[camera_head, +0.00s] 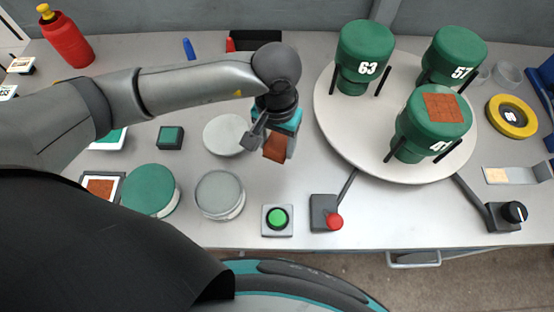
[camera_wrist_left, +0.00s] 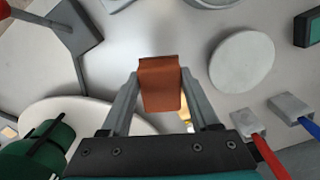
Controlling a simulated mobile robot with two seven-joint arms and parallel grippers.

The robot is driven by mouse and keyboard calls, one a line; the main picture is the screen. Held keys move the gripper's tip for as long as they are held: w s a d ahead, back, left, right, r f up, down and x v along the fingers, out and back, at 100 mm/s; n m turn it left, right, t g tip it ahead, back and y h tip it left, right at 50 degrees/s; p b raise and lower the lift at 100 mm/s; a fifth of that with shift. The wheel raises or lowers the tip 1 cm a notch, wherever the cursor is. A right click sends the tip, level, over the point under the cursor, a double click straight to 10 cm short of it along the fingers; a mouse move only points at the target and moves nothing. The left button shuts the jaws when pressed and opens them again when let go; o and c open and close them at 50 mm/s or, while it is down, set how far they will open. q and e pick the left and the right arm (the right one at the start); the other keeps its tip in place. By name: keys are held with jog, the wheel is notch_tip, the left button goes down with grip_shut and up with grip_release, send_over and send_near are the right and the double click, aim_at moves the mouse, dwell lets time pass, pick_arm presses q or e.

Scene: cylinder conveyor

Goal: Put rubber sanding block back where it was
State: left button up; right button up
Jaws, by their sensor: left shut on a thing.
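The rubber sanding block (camera_head: 276,147) is a reddish-brown block held up above the table near its middle. It also shows in the left wrist view (camera_wrist_left: 160,84). My left gripper (camera_head: 281,138) is shut on it, with one finger on each side, and it also shows in the left wrist view (camera_wrist_left: 160,92). The block appears clear of the tabletop, though the exact height cannot be told. My right gripper is not in view.
A white turntable (camera_head: 340,128) bears green cylinders; one (camera_head: 418,140) has a brown patch on top. A pale disc (camera_head: 226,135), a grey cylinder (camera_head: 220,193), a green-lidded one (camera_head: 150,190), a green button (camera_head: 278,218) and a red-knobbed lever (camera_head: 334,222) surround the gripper.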

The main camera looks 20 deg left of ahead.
aim_at(277, 169)
pick_arm(q)
notch_tip(277, 169, down, 9)
jog(key=shift+f, duration=0.1)
dwell(0.3)
jog(key=shift+b, duration=0.35)
jog(key=o, duration=1.3)
jog(key=shift+f, duration=0.1)
jog(key=shift+o, duration=0.2)
notch_tip(277, 169, up, 12)
jog(key=shift+r, duration=0.2)
